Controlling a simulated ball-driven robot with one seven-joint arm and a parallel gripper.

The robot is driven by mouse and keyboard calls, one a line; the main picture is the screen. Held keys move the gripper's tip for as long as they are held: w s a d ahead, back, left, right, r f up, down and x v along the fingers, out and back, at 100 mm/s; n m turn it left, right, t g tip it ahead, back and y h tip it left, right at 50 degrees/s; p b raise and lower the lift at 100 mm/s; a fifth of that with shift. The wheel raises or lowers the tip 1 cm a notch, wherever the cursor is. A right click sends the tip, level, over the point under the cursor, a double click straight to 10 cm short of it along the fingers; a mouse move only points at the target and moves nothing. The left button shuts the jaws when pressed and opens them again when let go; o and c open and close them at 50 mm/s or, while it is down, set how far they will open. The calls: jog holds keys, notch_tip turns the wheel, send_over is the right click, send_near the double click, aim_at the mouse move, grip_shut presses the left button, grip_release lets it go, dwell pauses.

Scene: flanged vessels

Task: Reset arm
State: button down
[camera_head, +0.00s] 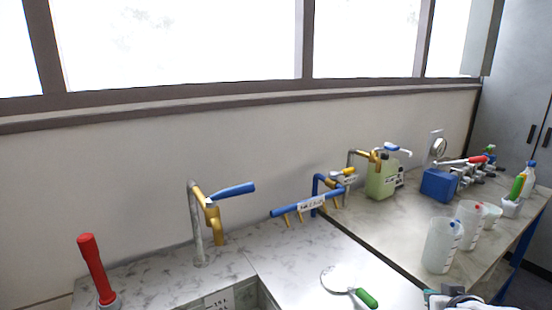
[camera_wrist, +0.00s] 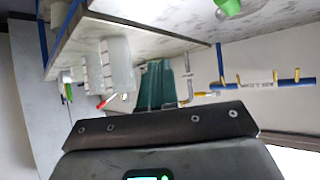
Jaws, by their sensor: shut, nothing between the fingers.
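My gripper (camera_wrist: 156,64) shows in the wrist view as dark green fingers beyond a black bolted plate. The fingers are together, with nothing held between them. Part of my arm's end (camera_head: 455,299) shows at the bottom right edge of the head view, cut off by the frame. It is in front of the right-hand bench, near the white beakers.
A white beaker (camera_head: 443,246) and others stand on the right bench (camera_head: 385,228). Behind are a pale green canister (camera_head: 381,180) and blue box (camera_head: 438,186). A blue-handled tap (camera_head: 214,212) and red-handled tool (camera_head: 95,268) stand left. A green-handled tool (camera_head: 364,297) lies in front.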

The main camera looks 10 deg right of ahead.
jog(key=s+a+f+n+g+y, duration=0.2)
jog(key=s+a+f+g, duration=0.2)
jog(key=s+a+f, duration=0.65)
jog(key=s+a+f+g+y, duration=0.1)
jog(key=s+a+f+g, duration=0.1)
jog(key=s, duration=0.7)
jog(key=s+a+f+n+g, duration=0.1)
jog(key=s+a+f+g, duration=0.2)
jog(key=s+a, duration=0.3)
jog(key=s+f, duration=0.1)
jog(key=s, duration=0.2)
jog(key=shift+a+f+y, duration=0.2)
jog(key=shift+f+y, duration=0.05)
jog(key=shift+y, duration=0.15)
